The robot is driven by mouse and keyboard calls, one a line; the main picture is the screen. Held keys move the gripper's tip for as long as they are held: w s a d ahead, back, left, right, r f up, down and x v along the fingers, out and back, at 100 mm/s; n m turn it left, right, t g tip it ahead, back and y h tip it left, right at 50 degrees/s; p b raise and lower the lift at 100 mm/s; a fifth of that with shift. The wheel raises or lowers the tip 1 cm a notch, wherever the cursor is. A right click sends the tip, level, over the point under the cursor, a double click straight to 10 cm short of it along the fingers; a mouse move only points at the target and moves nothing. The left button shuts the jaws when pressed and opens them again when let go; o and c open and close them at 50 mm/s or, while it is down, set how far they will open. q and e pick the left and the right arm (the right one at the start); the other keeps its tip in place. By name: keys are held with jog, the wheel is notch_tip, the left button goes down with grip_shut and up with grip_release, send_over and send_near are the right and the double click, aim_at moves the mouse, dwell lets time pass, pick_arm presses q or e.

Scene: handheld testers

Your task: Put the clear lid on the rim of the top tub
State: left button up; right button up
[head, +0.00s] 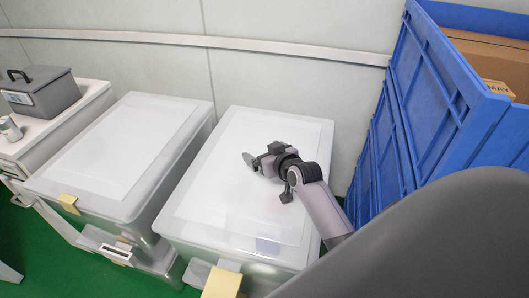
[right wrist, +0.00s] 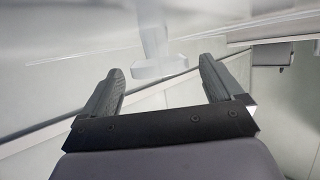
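In the head view, a clear, whitish lid (head: 245,150) lies over the top of the right translucent tub (head: 215,243). I cannot tell whether it sits fully on the rim. A second translucent tub (head: 130,215) to the left also has a flat, whitish top (head: 125,145). My right gripper (head: 258,161) is over the right lid, pointing left. In the right wrist view its two fingers (right wrist: 161,66) are spread, with a pale, T-shaped form (right wrist: 155,50) beyond the gap and nothing clearly held. Contact with the lid cannot be told. My left gripper is not in view.
Blue crates (head: 415,110) stand close on the right, with a cardboard box (head: 490,60) inside. A grey case (head: 40,90) with a black handle sits on a white cabinet (head: 50,130) at left. A wall with a rail (head: 290,48) closes the back. Yellow tabs (head: 222,283) mark the tub fronts.

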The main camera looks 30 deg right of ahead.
jog(key=shift+r, duration=0.15)
jog(key=shift+s+r, duration=0.1)
jog(key=shift+s, duration=0.05)
jog(key=d+p+v, duration=0.1)
jog(key=p+v, duration=0.1)
jog(key=v, duration=0.9)
jog(key=shift+s+a, duration=0.3)
jog(key=shift+a, duration=0.2)
